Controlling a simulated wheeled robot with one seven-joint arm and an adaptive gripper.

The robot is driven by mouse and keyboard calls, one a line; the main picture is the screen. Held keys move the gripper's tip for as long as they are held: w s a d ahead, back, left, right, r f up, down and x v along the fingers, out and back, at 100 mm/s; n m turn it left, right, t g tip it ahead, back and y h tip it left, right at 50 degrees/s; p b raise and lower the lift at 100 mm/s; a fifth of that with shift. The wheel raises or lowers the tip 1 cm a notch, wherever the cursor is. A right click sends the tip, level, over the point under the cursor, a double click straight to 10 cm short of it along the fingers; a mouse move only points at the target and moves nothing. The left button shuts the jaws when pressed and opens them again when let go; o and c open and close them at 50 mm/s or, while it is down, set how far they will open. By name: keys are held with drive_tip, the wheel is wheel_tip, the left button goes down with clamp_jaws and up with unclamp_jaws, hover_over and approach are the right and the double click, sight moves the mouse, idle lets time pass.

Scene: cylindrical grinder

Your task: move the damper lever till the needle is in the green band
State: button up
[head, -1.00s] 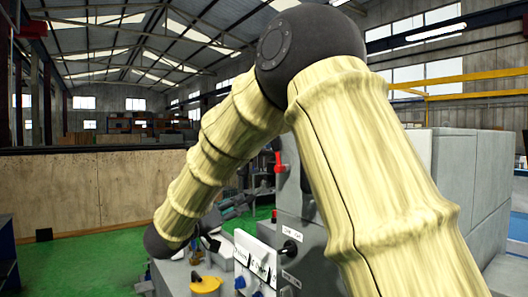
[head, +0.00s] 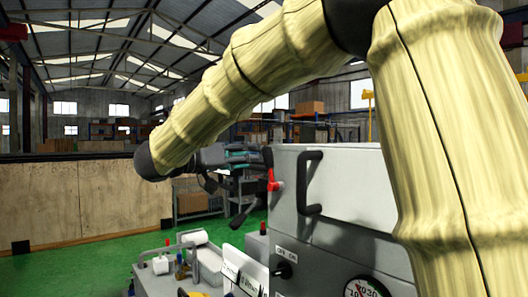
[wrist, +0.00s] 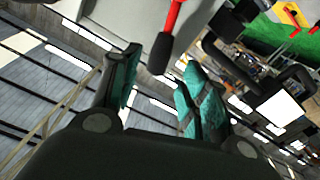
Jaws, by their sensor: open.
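A lever with a red rod (wrist: 175,18) and a dark rounded knob (wrist: 160,53) shows in the wrist view; I take it to be the damper lever. In the head view a red part (head: 272,181) shows at the left edge of the grey cabinet. My gripper (head: 258,158) is open, its teal-padded fingers pointing at that edge. In the wrist view the knob appears between the fingertips of my gripper (wrist: 162,62); contact cannot be told. A round gauge (head: 364,289) is cut off at the bottom of the head view; its needle and green band cannot be made out.
The grey cabinet (head: 350,180) carries a black bar handle (head: 309,183) and a black knob (head: 283,270) under a small label. Below left is a machine bed with a grey tray (head: 207,266) and small items. Green floor (head: 90,262) lies open at left.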

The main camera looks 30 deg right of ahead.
sight(264, 155)
drive_tip(key=d+p, duration=0.1)
drive_tip(key=d, duration=0.4)
drive_tip(key=shift+w+d+p, duration=0.2)
drive_tip(key=shift+d+p, duration=0.15)
clamp_jaws()
